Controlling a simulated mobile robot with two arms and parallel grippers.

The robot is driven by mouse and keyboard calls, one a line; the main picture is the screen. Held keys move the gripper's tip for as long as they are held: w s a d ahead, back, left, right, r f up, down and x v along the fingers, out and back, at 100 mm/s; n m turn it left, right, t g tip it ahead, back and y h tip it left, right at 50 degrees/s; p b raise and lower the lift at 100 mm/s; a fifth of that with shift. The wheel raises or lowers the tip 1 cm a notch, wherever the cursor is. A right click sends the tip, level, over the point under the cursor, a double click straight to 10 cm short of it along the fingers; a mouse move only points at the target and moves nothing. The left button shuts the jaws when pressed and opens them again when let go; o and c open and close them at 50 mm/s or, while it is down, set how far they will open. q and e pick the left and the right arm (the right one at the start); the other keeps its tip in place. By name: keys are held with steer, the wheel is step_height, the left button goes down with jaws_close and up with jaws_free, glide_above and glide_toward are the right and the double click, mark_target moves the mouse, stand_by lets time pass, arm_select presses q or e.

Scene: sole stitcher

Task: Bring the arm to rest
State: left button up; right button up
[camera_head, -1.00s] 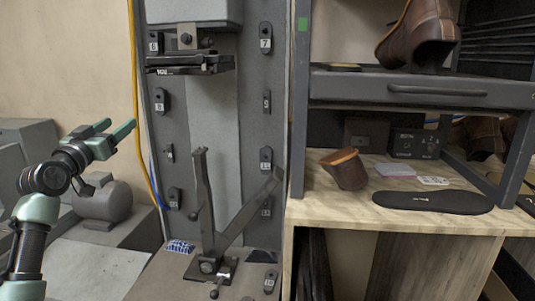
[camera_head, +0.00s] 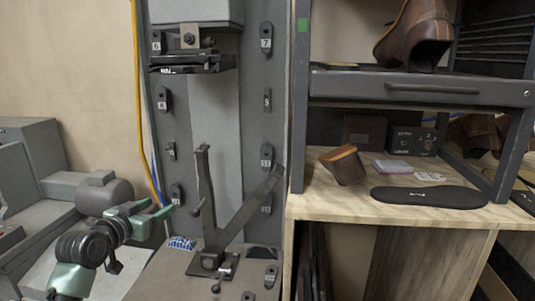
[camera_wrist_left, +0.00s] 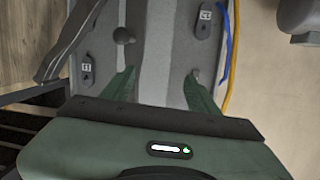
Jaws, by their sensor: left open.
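My left gripper (camera_head: 159,210) is at the lower left of the head view, in front of the motor and left of the grey stitcher column (camera_head: 217,110). Its two green fingers are apart with nothing between them. In the left wrist view the open fingers (camera_wrist_left: 160,88) show at either side, with the grey column face beyond. My left arm comes up from the lower left corner. My right gripper is not in view.
A dark forked metal stand (camera_head: 210,262) rises from the machine base close to the right of my left gripper. A grey motor (camera_head: 104,194) is behind my arm. A wooden bench (camera_head: 330,207) at right holds a brown shoe part (camera_head: 343,166) and black sole (camera_head: 430,197).

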arm_select(q)
steer(key=s+d+f+g+y, duration=0.1)
steer(key=s+d+f+g, duration=0.25)
steer(key=s+f, duration=0.75)
steer(key=s+d+f+g, duration=0.3)
steer(key=s+d+f, duration=0.2)
steer(key=s+f, duration=0.65)
steer(key=s+f+n+g+y, duration=0.1)
steer(key=s+f+g, duration=0.25)
steer(key=s, duration=0.85)
steer(key=s+f+g+y, duration=0.15)
steer(key=s+f, duration=0.25)
steer(key=s, duration=0.8)
step_height(320, 180, down, 26)
steer(key=g, duration=0.2)
steer(key=s+a+f, duration=0.2)
steer(key=s+f, duration=1.4)
steer(key=s, duration=0.1)
steer(key=shift+s+a+f+g, duration=0.25)
steer(key=shift+f+g, duration=0.1)
steer(key=shift+g, duration=0.1)
